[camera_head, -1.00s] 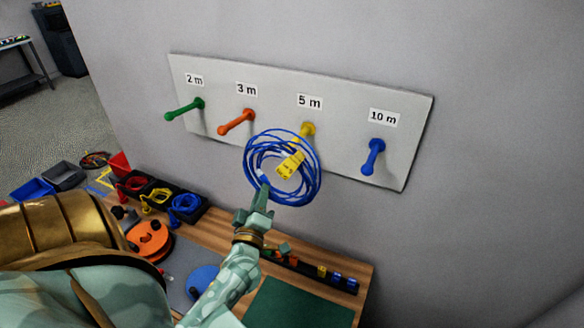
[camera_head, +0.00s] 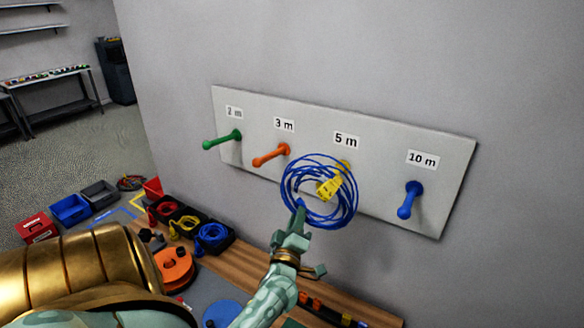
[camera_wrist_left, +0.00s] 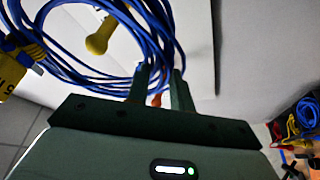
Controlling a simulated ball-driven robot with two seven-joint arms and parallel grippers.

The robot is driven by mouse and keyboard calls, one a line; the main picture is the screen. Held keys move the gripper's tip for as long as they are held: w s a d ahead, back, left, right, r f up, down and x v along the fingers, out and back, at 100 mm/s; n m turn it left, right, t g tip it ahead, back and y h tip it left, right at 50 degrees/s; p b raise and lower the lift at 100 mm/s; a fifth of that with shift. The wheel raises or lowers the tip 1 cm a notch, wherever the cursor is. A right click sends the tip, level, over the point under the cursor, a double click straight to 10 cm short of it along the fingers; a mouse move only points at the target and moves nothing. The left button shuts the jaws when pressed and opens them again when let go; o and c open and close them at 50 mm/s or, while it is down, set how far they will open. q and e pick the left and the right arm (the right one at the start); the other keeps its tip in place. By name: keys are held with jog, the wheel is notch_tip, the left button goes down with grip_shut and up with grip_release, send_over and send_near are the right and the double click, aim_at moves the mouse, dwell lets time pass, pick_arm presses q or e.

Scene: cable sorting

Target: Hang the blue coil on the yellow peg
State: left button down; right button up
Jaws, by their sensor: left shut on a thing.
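The blue coil (camera_head: 352,207) is several loops of thin cable with a yellow tag (camera_head: 329,188) on it. My left gripper (camera_head: 298,212) is shut on its lower left edge and holds it up in front of the pegboard. In the left wrist view, the yellow peg's round end (camera_wrist_left: 97,43) shows inside the opening of the coil (camera_wrist_left: 150,35). I cannot tell whether the peg passes through the loop. My right gripper is not in view.
The pale board (camera_head: 445,150) also carries a green peg (camera_head: 222,140), an orange peg (camera_head: 270,155) and a blue peg (camera_head: 409,200), all bare. Below, the wooden bench (camera_head: 245,262) holds black bins with coloured cables (camera_head: 212,237) and an orange reel (camera_head: 174,268).

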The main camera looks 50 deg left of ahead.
pick_arm(q)
jog(key=w+a+f+b, duration=0.2)
jog(key=w+b, duration=0.2)
jog(key=w, duration=0.2)
jog(key=w+a+f+b, duration=0.2)
jog(key=w+b, duration=0.3)
jog(key=w, duration=0.1)
jog(key=shift+w+f, duration=0.25)
jog(key=shift+w, duration=0.05)
dwell(0.5)
dwell(0.5)
